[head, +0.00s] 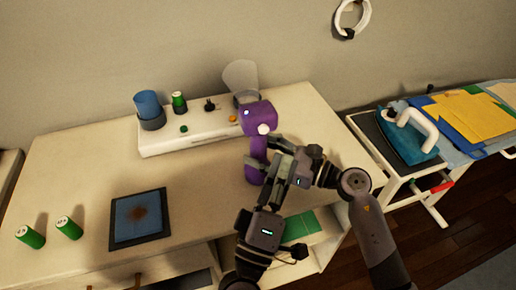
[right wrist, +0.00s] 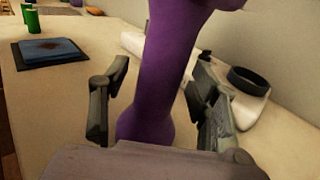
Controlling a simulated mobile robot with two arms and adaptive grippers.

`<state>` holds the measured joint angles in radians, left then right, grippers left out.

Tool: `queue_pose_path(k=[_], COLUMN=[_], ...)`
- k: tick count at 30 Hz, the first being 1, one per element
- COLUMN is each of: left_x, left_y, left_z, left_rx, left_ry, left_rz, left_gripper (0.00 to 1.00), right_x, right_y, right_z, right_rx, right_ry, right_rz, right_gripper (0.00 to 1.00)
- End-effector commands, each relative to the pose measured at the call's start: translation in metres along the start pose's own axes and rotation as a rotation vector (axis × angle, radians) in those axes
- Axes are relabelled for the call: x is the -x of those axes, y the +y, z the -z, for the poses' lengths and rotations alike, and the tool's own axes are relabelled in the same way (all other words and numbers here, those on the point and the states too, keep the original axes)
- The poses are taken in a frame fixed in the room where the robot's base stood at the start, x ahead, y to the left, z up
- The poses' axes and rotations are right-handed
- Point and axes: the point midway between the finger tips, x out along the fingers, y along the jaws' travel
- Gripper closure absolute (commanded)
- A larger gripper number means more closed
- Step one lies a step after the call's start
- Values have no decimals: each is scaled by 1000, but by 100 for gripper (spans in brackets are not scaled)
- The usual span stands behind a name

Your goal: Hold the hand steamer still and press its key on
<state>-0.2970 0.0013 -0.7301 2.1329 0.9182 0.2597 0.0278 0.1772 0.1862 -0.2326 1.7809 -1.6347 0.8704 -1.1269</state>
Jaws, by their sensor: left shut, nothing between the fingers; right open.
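The purple hand steamer (head: 257,118) stands upright on the white dresser top, its head near the white strip and its handle below. In the right wrist view its purple handle (right wrist: 160,85) rises between the fingers. A pale round spot (head: 264,129), perhaps the key, shows on its head. My right gripper (head: 270,163) is open, coming from the right, with its fingers on either side of the handle; gaps show beside it in the right wrist view. My left gripper (head: 275,192) is shut and empty, just below the right gripper's fingers and close to them.
The white strip (head: 190,137) behind holds a blue cup (head: 148,106), a green battery and a clear piece. An iron (head: 405,138) stands on the board at right. The dresser's middle is clear.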

Motion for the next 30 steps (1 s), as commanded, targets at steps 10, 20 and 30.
queue_pose_path(k=[10, 20, 30], left_x=[0, 0, 0], left_y=[0, 0, 0], left_z=[0, 0, 0], left_rx=[0, 0, 1], left_ry=[0, 0, 0], left_rz=[0, 0, 0], left_gripper=[100, 100, 100], right_x=[71, 110, 112], right_y=[0, 0, 0], right_z=[2, 1, 0], right_rx=[0, -1, 0], right_ry=[5, 2, 1], right_rz=[0, -1, -1], right_gripper=[44, 44, 44])
